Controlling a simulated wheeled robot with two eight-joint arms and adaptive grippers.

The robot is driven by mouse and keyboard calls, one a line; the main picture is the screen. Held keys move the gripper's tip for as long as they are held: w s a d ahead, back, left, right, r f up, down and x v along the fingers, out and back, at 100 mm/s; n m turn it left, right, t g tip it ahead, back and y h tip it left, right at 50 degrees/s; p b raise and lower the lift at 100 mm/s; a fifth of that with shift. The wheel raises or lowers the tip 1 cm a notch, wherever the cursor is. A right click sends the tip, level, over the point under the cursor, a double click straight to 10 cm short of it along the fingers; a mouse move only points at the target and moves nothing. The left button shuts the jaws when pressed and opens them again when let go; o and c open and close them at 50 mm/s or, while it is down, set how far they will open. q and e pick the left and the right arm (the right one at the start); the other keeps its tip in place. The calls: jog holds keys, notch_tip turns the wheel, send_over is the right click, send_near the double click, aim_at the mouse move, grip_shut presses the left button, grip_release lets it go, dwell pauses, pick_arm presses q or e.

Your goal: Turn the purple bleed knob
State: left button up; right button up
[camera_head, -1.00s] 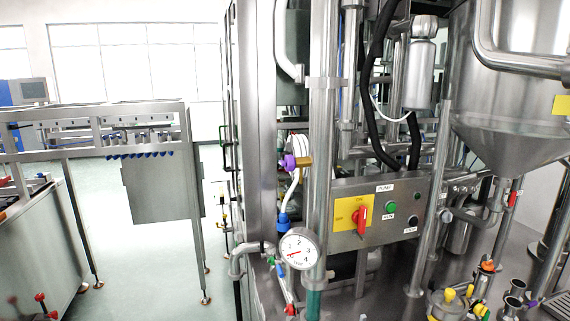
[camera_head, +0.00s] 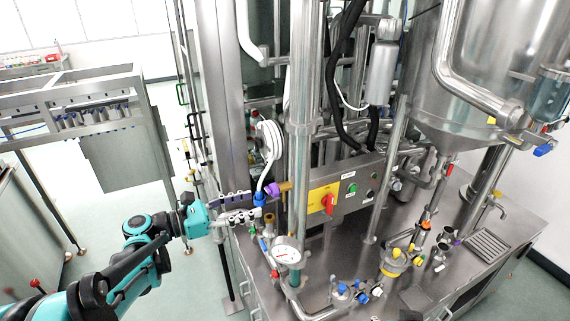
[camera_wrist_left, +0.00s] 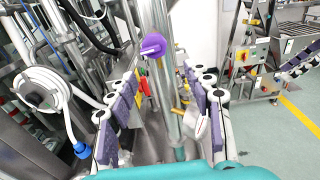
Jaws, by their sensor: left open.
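The purple bleed knob (camera_head: 272,189) sits on a brass stem at the side of a vertical steel pipe (camera_head: 300,110). In the left wrist view the purple knob (camera_wrist_left: 153,45) shows in front of the pipe, between the two fingers in the picture and beyond them. My left gripper (camera_head: 254,204) is open and empty, just left of the knob and slightly below it. Its fingers, with purple-grey pads, flank the knob in the left wrist view (camera_wrist_left: 162,78). I see no contact with the knob. My right gripper is not in view.
A white coiled hose (camera_head: 268,140) with a blue end hangs beside the knob. A pressure gauge (camera_head: 287,251) is below. A control box (camera_head: 345,190) with a red switch is to the right. Valves and fittings (camera_head: 395,260) crowd the steel bench. Open floor lies left.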

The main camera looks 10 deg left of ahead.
aim_at(273, 190)
pick_arm(q)
jog(key=shift+w+r+n+h, duration=0.15)
jog(key=shift+w+r, duration=0.05)
jog(key=shift+r, duration=0.25)
jog(key=shift+w+r+n+h, duration=0.15)
jog(key=shift+r, duration=0.3)
jog(key=p+x, duration=0.1)
jog(key=x, duration=0.6)
jog(key=shift+w+d, duration=0.1)
jog(key=shift+d, duration=0.1)
jog(key=c, duration=1.1)
